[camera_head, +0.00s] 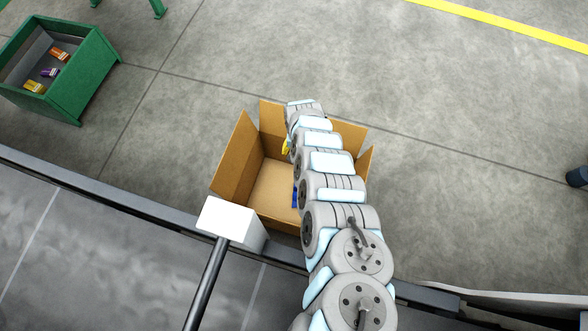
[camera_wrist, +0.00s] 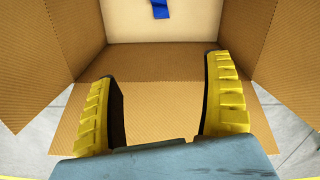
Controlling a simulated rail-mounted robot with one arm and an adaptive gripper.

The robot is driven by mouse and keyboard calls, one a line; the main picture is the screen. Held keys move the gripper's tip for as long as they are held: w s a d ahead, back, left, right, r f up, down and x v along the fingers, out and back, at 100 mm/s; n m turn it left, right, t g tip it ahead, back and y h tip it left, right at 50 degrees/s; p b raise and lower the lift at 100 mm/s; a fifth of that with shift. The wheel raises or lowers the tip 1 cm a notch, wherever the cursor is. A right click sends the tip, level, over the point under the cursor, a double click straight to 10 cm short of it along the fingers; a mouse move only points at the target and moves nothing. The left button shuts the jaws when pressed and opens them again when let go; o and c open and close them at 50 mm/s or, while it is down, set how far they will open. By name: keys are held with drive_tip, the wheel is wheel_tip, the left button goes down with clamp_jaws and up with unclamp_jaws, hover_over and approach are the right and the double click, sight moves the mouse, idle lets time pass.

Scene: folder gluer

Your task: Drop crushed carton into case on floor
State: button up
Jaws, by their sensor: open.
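The case (camera_head: 233,160) is an open cardboard box on the floor with its flaps spread. It fills most of the wrist view (camera_wrist: 150,62). My gripper (camera_wrist: 160,78) is over the case, its two yellow fingers spread apart with nothing between them. In the head view only a bit of yellow finger shows beside my arm. A small blue piece (camera_wrist: 160,9) lies on the pale bottom of the case, apart from the fingers; it also shows in the head view (camera_head: 295,198), partly hidden by my arm. It may be the crushed carton, but its shape is cut off.
A green bin (camera_head: 88,75) at the upper left holds several small colored cartons. A white block on a dark rod (camera_head: 232,222) stands close to the case's near left corner. A dark rail edge (camera_head: 130,200) runs along the near side. The floor beyond the case is clear.

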wheel_tip(320, 180, up, 12)
drive_tip(key=shift+f, duration=0.15)
idle(0.9)
drive_tip(key=shift+a, duration=0.1)
idle(0.4)
